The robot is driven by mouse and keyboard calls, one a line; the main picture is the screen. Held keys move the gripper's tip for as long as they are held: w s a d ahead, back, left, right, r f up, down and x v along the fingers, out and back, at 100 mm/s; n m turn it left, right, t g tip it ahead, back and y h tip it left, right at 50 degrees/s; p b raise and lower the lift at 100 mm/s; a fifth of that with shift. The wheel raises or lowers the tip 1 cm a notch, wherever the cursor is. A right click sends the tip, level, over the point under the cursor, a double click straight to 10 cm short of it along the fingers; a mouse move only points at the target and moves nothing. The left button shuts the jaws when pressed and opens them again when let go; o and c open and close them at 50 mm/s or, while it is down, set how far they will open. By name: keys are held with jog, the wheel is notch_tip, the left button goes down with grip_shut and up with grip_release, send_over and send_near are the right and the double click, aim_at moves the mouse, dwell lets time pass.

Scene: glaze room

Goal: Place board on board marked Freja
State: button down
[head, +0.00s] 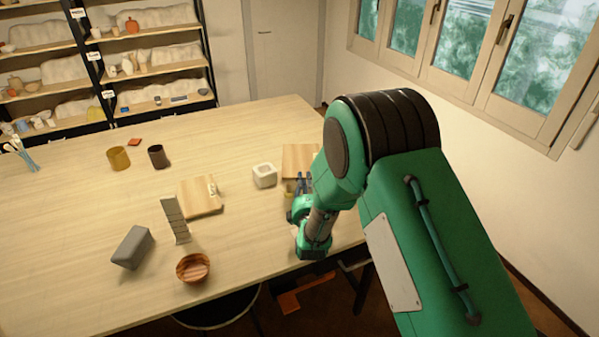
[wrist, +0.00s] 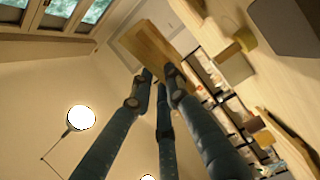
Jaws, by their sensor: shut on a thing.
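A light wooden board (head: 300,158) shows just beyond my gripper (head: 303,183) in the head view, its right side hidden by my arm. In the wrist view, the fingers of my gripper (wrist: 161,78) are closed at the near end of a wooden board (wrist: 148,45), which they hold. A second wooden board (head: 199,198) lies on the table to the left, with a small pale item (head: 212,187) at its right edge. I cannot read the name Freja on either board.
A white cube-like pot (head: 264,175) stands between the boards on the table (head: 90,215). A grey stepped piece (head: 175,217), grey block (head: 132,247), reddish bowl (head: 193,267), yellow cup (head: 118,158) and dark cup (head: 158,156) stand leftward. The table's far middle is clear.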

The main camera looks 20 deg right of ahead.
aim_at(298, 163)
jog(key=x, duration=0.3)
jog(key=a+b+x, duration=0.1)
jog(key=x, duration=0.2)
jog(key=f+x, duration=0.1)
jog(key=x, duration=0.2)
jog(key=shift+w+a, duration=0.1)
jog(key=shift+w, duration=0.55)
jog(key=shift+w+b, duration=0.3)
jog(key=shift+w, duration=0.4)
jog(key=shift+f+b, duration=0.5)
jog(key=shift+f, duration=1.3)
jog(key=shift+s+f+b, duration=0.15)
jog(key=shift+f+b, duration=0.4)
jog(key=shift+f, duration=0.05)
